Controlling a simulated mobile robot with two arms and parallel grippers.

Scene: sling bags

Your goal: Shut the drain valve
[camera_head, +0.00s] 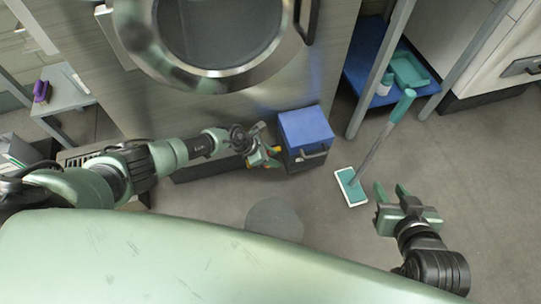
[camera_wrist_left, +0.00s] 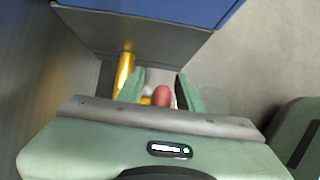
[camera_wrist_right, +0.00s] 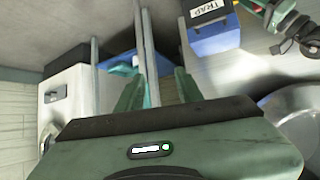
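The drain valve shows in the left wrist view as a yellow pipe (camera_wrist_left: 125,70) with a rounded red knob (camera_wrist_left: 161,96) near its end. In the head view only a bit of yellow (camera_head: 277,150) shows beside the blue-topped box. My left gripper (camera_head: 271,157) is open beside that box. In the left wrist view its fingers stand on either side of the red knob; I cannot tell whether they touch it. The gripper body hides the lower part of the valve. My right gripper (camera_head: 391,191) is open and empty above the floor at the right.
The blue-lidded box (camera_head: 305,127) stands against the big steel machine (camera_head: 190,100); its label reads TRAP in the right wrist view (camera_wrist_right: 209,8). A mop (camera_head: 351,187) stands right of it. A blue shelf (camera_head: 372,75) is behind. A dark round patch (camera_head: 275,218) marks the floor.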

